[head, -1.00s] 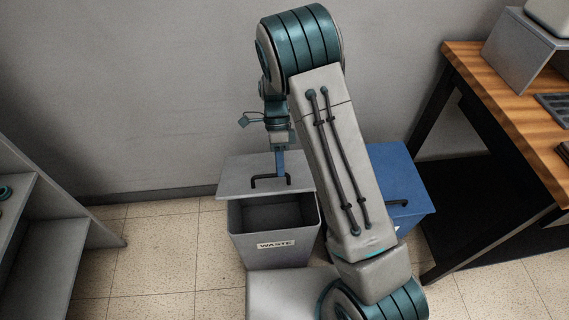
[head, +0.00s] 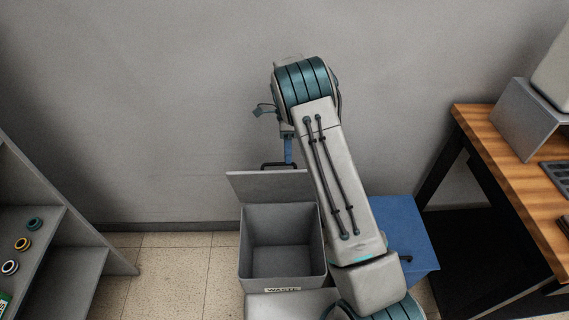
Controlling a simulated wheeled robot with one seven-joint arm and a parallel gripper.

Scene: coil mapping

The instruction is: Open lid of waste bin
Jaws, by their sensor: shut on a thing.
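The grey waste bin (head: 283,245) stands on the floor at the centre, its label (head: 283,289) partly visible at the front. Its lid (head: 270,187) is raised and stands tilted up at the bin's back edge, so the empty-looking inside shows. The dark lid handle (head: 272,165) shows above the lid's upper edge. My gripper (head: 288,162) is at the right end of this handle, shut on it. My arm hides the area right of the gripper.
A blue bin (head: 406,232) with a dark handle stands to the right, partly behind my arm. A grey shelf (head: 62,240) with several coils is at left. A wooden-topped table (head: 500,160) is at right. A grey wall stands close behind the waste bin.

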